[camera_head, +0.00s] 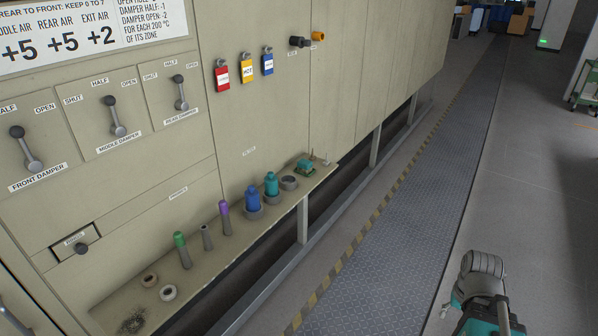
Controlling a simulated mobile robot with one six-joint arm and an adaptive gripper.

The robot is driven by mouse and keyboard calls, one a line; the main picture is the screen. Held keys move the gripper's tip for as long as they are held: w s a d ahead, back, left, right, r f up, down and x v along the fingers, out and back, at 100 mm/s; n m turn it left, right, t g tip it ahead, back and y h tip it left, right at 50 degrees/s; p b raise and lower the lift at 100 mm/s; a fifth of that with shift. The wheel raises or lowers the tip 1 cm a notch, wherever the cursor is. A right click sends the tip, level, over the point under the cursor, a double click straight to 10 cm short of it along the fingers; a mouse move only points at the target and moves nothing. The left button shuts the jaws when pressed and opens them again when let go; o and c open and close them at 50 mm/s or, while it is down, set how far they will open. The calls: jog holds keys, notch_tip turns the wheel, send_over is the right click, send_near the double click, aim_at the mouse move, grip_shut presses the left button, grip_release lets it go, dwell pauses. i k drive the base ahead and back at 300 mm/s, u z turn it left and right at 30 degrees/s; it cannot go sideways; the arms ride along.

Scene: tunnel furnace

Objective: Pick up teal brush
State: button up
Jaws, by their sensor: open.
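A small teal-green object (306,168) lies low near the far right end of the ledge along the cabinet. It may be the teal brush, but it is too small to be sure. A teal bottle-shaped object (271,184) stands upright in a grey ring holder nearer, beside a similar blue one (253,198). My gripper is not in view. Only a grey and teal part of my arm shows at the bottom right, well apart from the ledge.
The narrow ledge (115,300) also holds purple, grey and green-topped pieces (182,247) and loose rings (168,293). Damper levers (112,115) and padlock tags (246,68) project from the cabinet. The floor walkway (405,220) at right is clear.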

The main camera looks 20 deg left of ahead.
aim_at(305, 166)
jog(key=u, duration=1.4)
jog(key=i, duration=1)
jog(key=z, duration=0.05)
